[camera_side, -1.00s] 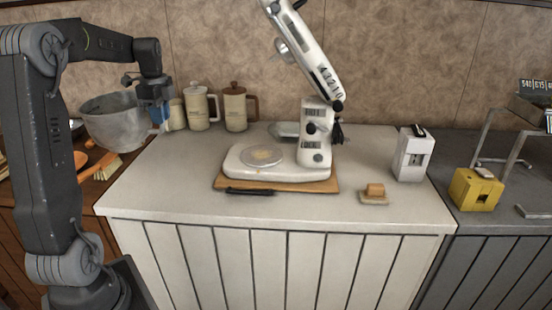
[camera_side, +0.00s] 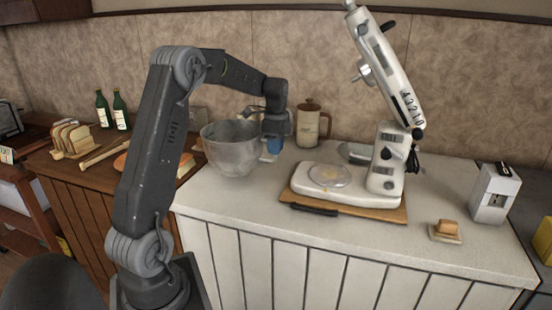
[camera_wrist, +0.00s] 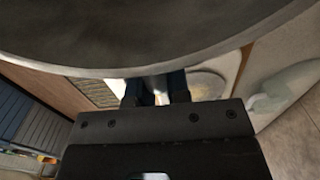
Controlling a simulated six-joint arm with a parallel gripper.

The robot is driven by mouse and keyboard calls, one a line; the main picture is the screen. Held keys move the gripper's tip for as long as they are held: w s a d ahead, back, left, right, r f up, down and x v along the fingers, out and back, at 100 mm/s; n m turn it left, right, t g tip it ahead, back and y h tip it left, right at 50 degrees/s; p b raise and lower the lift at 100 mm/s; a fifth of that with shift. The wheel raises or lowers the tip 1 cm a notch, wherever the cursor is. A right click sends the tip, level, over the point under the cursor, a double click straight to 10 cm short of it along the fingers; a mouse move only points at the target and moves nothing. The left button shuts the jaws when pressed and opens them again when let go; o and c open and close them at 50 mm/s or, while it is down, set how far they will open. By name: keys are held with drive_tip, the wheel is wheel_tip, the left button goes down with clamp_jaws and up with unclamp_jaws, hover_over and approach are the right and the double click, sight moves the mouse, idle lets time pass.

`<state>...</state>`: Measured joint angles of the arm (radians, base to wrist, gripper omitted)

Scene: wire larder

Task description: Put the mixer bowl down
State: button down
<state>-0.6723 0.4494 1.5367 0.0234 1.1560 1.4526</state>
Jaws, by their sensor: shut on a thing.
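The grey metal mixer bowl (camera_side: 230,150) is upright in the side view, at the left end of the pale counter (camera_side: 235,220). I cannot tell whether a gap separates it from the counter. My gripper (camera_side: 270,146) is at the bowl's right side, shut on its rim. In the wrist view the bowl's underside or wall (camera_wrist: 150,35) fills the top, and my gripper (camera_wrist: 155,92) shows below it. The white stand mixer (camera_side: 388,160) has its head tilted up, and its round bowl plate (camera_side: 328,176) is bare.
The mixer stands on a wooden board (camera_side: 385,211) with a dark handle. A tan canister (camera_side: 308,128) stands behind my gripper. A butter dish (camera_side: 446,231) and white box (camera_side: 495,195) are to the right. Bread (camera_side: 70,138) and green bottles (camera_side: 120,110) stand far left.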

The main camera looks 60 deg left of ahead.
sight(275, 160)
drive_tip(key=shift+f, duration=1.95)
drive_tip(key=c, duration=1.5)
unclamp_jaws()
drive_tip(key=shift+f, duration=0.2)
drive_tip(key=shift+c, duration=0.2)
drive_tip(key=o, duration=0.4)
drive_tip(key=shift+o, duration=0.2)
